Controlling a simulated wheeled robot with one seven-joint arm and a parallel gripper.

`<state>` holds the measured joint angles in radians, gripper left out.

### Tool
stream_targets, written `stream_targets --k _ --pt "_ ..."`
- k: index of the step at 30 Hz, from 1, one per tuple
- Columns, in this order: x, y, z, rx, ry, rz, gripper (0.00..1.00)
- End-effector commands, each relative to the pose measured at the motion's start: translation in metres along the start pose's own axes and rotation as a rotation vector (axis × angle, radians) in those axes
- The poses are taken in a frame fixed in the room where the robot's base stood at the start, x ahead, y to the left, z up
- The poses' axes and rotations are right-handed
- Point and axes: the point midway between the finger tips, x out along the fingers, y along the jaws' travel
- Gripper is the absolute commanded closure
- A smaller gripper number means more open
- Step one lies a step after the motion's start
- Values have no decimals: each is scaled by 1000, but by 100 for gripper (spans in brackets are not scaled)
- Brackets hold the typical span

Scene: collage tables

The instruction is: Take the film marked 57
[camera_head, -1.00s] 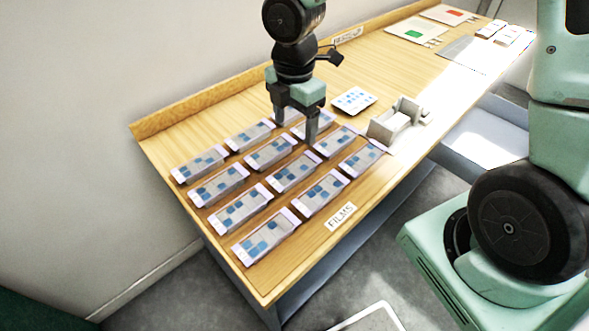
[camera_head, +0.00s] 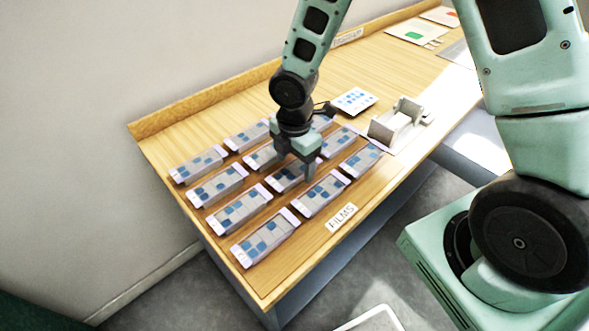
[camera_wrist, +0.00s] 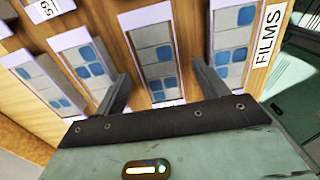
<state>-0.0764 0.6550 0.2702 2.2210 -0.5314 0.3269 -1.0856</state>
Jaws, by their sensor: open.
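Several pale films with grey and blue squares lie in rows on the wooden table. I cannot read 57 on any of them. My gripper (camera_head: 292,168) is open and points down over a film (camera_head: 285,180) in the middle of the rows. In the wrist view, my gripper (camera_wrist: 160,88) has its two fingers apart, with a film (camera_wrist: 150,52) showing between them. Neighbouring films (camera_wrist: 88,66) and (camera_wrist: 232,42) lie to either side. A tag with digits (camera_wrist: 48,8) shows at the top left, but it is turned and hard to read.
A FILMS label (camera_head: 341,217) lies at the front edge of the table (camera_head: 262,288). A white holder (camera_head: 398,130) and a card with blue marks (camera_head: 354,101) stand right of the films. A card with a green patch (camera_head: 415,34) lies farther back.

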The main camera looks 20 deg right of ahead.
Motion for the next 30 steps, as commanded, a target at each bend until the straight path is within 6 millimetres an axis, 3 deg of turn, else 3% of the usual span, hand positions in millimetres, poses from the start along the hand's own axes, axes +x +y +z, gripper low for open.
stream_targets --k 5,10,20,23,30 --pt "0 0 0 1 0 1 30" --pt "0 0 0 1 0 1 75" --pt "-4 1 0 2 0 3 75" --pt "-16 1 1 5 0 4 75" --pt "-64 1 1 5 -1 6 75"
